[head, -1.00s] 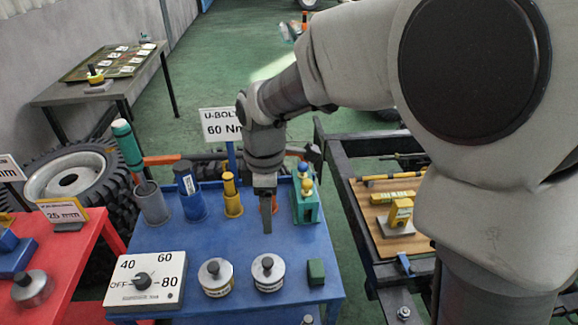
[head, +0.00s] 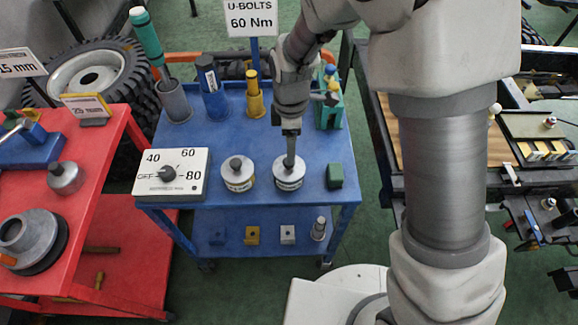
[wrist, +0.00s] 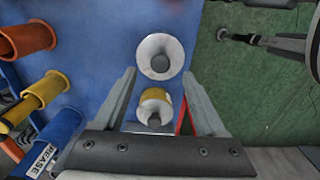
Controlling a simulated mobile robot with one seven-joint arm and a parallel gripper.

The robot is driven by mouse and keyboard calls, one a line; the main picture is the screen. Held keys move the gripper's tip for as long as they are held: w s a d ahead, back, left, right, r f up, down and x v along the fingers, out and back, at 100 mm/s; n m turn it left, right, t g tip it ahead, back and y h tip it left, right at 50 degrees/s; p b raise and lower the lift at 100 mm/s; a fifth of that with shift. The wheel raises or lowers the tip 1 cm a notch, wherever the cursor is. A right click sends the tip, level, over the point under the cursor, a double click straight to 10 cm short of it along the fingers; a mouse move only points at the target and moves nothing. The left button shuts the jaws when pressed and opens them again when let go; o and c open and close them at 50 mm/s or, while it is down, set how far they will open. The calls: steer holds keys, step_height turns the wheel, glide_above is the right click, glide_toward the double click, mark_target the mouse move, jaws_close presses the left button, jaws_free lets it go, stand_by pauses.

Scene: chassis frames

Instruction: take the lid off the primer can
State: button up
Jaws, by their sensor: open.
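Two round cans with silver lids and knobs stand side by side on the blue cart. The left can (head: 238,178) has a yellow label and shows in the wrist view (wrist: 154,107). The right can (head: 288,178) has a pale label and shows in the wrist view (wrist: 160,57). I cannot read which is the primer can. My gripper (head: 290,163) is open and points down over the right can, partly hiding its lid. In the wrist view the right can's knob lies just beyond the fingertips (wrist: 159,74). Contact cannot be told.
A white dial panel (head: 172,174) stands left of the cans, a green block (head: 335,176) right. Behind are a blue cylinder (head: 212,90), a yellow one (head: 254,95) and a green holder (head: 330,112). A red cart (head: 90,200) stands left.

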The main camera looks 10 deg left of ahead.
steer(key=shift+s+a+f, duration=0.1)
steer(key=shift+a+f, duration=0.05)
steer(key=shift+f, duration=2.6)
jaws_close()
